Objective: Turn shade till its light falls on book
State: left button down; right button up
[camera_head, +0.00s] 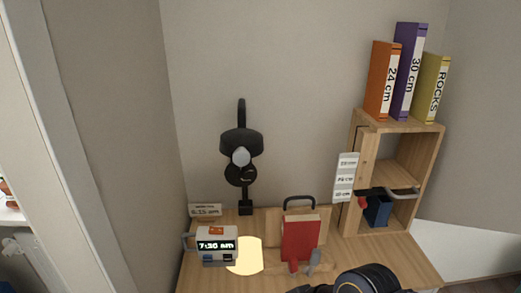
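A bright round patch of light (246,257) lies on the desk below, left of a red book (300,237). The book stands upright against a wooden board, apart from most of the patch. A dark rounded part of what looks like my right arm (365,281) shows at the bottom edge. Its fingers cannot be made out, and it is well below the lamp. My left gripper is out of view.
A digital clock (217,246) stands left of the light patch, with a small sign (205,211) behind it. At right, a wooden shelf box (363,165) bears orange, purple and yellow books (408,72). A dark blue box (377,211) sits inside.

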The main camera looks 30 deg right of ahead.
aim_at(241, 145)
jog(key=z, duration=0.95)
jog(key=i, duration=0.15)
